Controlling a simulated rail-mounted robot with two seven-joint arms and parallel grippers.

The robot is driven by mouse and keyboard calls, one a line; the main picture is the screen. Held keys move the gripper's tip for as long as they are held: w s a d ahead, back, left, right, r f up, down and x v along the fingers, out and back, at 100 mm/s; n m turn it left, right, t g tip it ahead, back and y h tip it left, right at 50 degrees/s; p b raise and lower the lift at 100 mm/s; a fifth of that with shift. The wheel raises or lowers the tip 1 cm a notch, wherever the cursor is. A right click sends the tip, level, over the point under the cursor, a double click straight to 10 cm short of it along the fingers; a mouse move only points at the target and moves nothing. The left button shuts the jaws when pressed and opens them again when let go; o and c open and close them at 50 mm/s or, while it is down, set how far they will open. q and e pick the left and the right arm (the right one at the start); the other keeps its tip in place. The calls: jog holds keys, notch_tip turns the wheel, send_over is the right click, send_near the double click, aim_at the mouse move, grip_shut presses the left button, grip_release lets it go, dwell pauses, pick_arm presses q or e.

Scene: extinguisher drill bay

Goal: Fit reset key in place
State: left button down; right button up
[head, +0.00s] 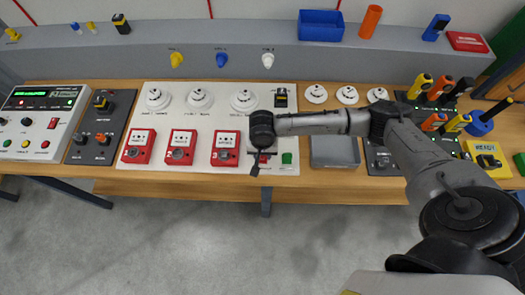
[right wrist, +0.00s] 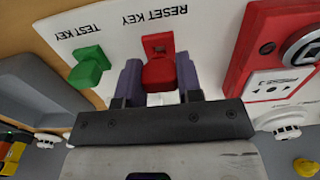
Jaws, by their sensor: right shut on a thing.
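The red reset key (right wrist: 160,72) sits between the two fingers of my right gripper (right wrist: 160,80) in the right wrist view, beside the printed words RESET KEY on the white panel (right wrist: 120,40). The gripper is shut on it. I cannot tell whether the key stands in its spot or is lifted off the panel. In the head view my right gripper (head: 257,166) points down at the panel's front right part, just right of the third red call point (head: 226,148), and covers most of the key. My left gripper is not in view.
The green test key (right wrist: 90,67) stands close beside the gripper. A grey tray (head: 334,152) lies to the right. Several white detectors, such as one (head: 244,100), stand behind. An alarm panel (head: 40,120) is at the far left. A yellow box (head: 487,158) is at the right.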

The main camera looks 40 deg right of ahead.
dwell(0.8)
jog(key=shift+p, duration=0.75)
dwell(0.6)
jog(key=shift+p, duration=0.75)
dwell(0.7)
jog(key=shift+f, duration=0.75)
dwell(0.3)
jog(key=o, duration=0.9)
jog(key=shift+o, duration=0.4)
